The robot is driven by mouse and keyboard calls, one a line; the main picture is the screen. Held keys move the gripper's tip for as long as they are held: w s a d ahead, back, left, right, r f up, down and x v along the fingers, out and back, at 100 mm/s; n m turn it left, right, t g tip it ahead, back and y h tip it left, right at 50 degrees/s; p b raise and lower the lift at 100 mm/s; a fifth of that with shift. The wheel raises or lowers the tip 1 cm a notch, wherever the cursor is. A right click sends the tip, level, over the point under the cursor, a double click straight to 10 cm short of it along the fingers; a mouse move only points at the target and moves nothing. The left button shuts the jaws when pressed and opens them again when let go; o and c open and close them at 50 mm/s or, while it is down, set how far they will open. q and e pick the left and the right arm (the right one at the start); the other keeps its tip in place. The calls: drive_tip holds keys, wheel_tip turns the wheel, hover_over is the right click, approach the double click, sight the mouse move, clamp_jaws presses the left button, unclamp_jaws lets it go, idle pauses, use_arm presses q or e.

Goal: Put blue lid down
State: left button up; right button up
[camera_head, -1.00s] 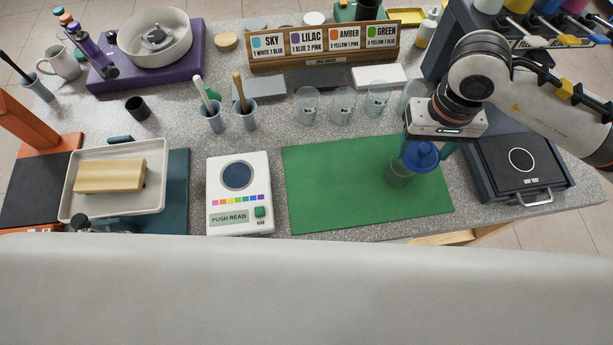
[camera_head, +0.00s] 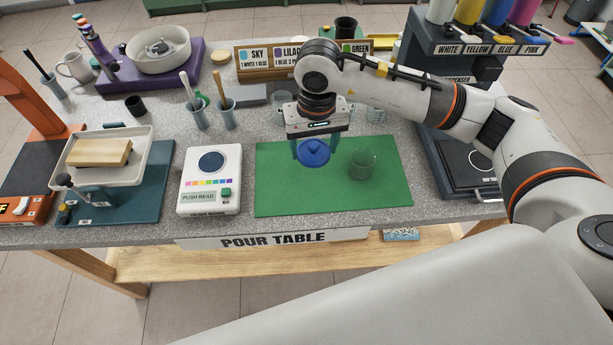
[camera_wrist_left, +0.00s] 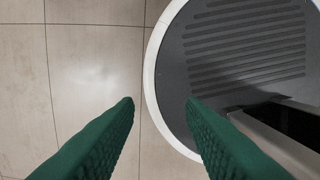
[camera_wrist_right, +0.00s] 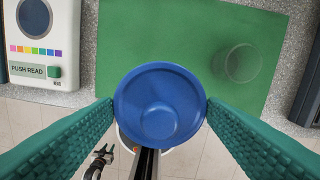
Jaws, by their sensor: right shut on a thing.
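The blue lid (camera_head: 313,153) is round with a raised middle. My right gripper (camera_head: 312,152) is shut on its rim, with one green finger on each side. The right wrist view shows the lid (camera_wrist_right: 160,104) between the fingers, seen over the front part of the green mat (camera_wrist_right: 180,45) and the floor past its edge. In the head view the lid appears over the middle of the green mat (camera_head: 285,190). How high it is above the mat is hard to tell. My left gripper (camera_wrist_left: 160,102) is open and empty above the floor and a round grey-topped base.
A clear cup (camera_head: 362,164) stands on the mat, right of the lid. A white reader (camera_head: 211,180) with a button is left of the mat. A black-topped device (camera_head: 455,165) is to the right. The mat's left part is bare.

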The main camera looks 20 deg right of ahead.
drive_tip(key=w+a+f+m+b, duration=0.1)
drive_tip(key=w+a+f, duration=0.1)
drive_tip(key=w+f, duration=0.35)
drive_tip(key=p, duration=0.1)
hover_over(294, 173)
drive_tip(key=shift+m, duration=0.3)
wheel_tip(294, 173, down, 6)
drive_tip(key=shift+r, duration=0.1)
drive_tip(key=shift+w+a+f, duration=0.1)
drive_tip(key=shift+f, duration=0.2)
drive_tip(key=shift+f+p, duration=0.4)
wheel_tip(294, 173, down, 2)
drive_tip(key=shift+f, duration=0.6)
drive_tip(key=o, duration=1)
drive_tip(key=shift+r, duration=0.1)
drive_tip(key=shift+c, duration=0.2)
use_arm(q)
drive_tip(key=w, duration=0.1)
drive_tip(key=w+a, duration=0.1)
drive_tip(key=w, duration=0.1)
drive_tip(key=w+a, duration=0.1)
drive_tip(key=shift+w, duration=0.35)
